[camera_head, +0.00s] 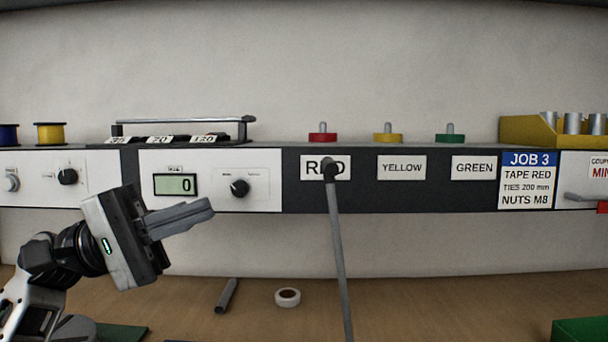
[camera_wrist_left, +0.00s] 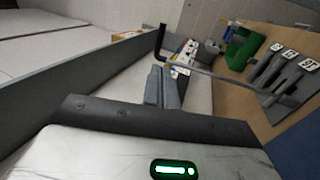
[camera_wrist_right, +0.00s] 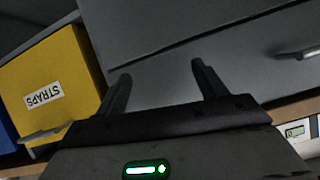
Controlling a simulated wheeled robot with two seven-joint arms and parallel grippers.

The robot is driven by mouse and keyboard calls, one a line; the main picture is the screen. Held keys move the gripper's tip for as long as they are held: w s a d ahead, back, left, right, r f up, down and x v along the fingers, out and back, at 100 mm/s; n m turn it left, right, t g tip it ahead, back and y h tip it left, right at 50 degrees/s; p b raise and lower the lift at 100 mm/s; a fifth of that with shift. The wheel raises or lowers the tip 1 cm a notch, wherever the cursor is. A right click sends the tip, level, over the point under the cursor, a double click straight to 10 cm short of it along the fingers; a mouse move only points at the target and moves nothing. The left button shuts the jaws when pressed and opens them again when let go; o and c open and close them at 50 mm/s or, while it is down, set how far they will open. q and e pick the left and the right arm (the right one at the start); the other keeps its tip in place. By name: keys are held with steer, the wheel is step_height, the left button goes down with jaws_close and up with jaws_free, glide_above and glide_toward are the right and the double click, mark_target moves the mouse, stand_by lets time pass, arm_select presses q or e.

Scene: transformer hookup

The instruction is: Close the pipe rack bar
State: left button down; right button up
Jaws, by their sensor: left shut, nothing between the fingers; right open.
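A long grey bar (camera_head: 339,250) with a dark bent end stands out across the RED label in the head view. Its lower end runs out of the frame. A thin grey bar with a dark bent end (camera_wrist_left: 225,75), which looks the same, crosses the left wrist view beyond my fingers. The rack itself I cannot make out for certain. My left gripper (camera_head: 208,213) is shut and empty, left of the bar and apart from it; its fingers also show in the left wrist view (camera_wrist_left: 163,86). My right gripper (camera_wrist_right: 159,85) is open and empty, outside the head view.
Dark labelled pieces (camera_wrist_left: 288,70) stand on the bench near a green container (camera_wrist_left: 245,48). A tape roll (camera_head: 288,297) and a short dark tube (camera_head: 227,295) lie on the bench. A yellow STRAPS bin (camera_wrist_right: 50,85) and grey drawers (camera_wrist_right: 190,45) are near my right gripper.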

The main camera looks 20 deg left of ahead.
arm_select(q)
steer(key=p+x, duration=0.4)
steer(key=x, duration=0.8)
steer(key=shift+s+d, duration=0.15)
steer(key=shift+d, duration=0.2)
steer(key=shift+r, duration=0.2)
